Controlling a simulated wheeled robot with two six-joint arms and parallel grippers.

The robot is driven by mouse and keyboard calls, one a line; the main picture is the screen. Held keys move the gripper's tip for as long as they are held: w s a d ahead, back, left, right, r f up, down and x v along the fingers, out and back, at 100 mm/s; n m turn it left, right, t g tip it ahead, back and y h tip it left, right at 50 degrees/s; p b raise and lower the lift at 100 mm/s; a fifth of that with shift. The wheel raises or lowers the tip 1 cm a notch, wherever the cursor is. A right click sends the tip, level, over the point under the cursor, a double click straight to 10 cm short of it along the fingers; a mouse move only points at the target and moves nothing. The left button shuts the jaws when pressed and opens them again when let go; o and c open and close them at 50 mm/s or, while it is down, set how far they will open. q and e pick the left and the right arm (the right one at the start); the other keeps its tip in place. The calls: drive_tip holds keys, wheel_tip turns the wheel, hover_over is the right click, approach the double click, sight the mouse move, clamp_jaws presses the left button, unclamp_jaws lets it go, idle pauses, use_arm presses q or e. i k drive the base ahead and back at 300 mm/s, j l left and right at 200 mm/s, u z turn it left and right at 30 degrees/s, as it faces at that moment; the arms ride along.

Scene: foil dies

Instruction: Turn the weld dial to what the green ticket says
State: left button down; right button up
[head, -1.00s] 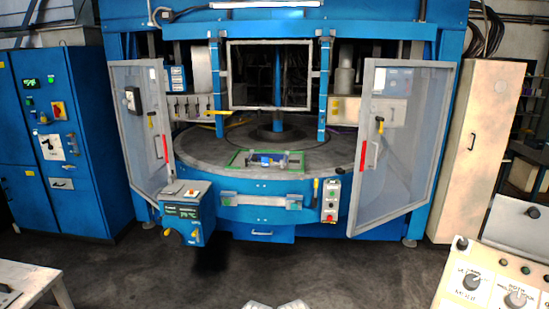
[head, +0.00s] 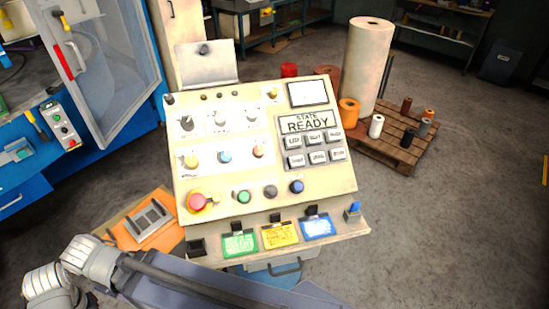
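The sloped cream control panel (head: 265,165) fills the middle of the head view. A green ticket (head: 240,244) lies on its front ledge, left of a yellow ticket and a blue ticket. The writing on the green ticket is too small to read. The top left of the panel carries a row of knobs: a dark-grey left dial (head: 187,123), a middle dial (head: 221,117) and a right dial (head: 252,116). Their labels are not legible, so I cannot tell which is the weld dial. Part of my arm crosses the bottom left; neither gripper shows.
An orange board with a grey piece (head: 151,219) lies left of the panel. A pallet (head: 400,140) with rolls stands behind right. The floor at right is clear.

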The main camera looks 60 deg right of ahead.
sight(191, 161)
drive_tip(key=k+z, duration=0.1)
drive_tip(key=z, duration=1.6)
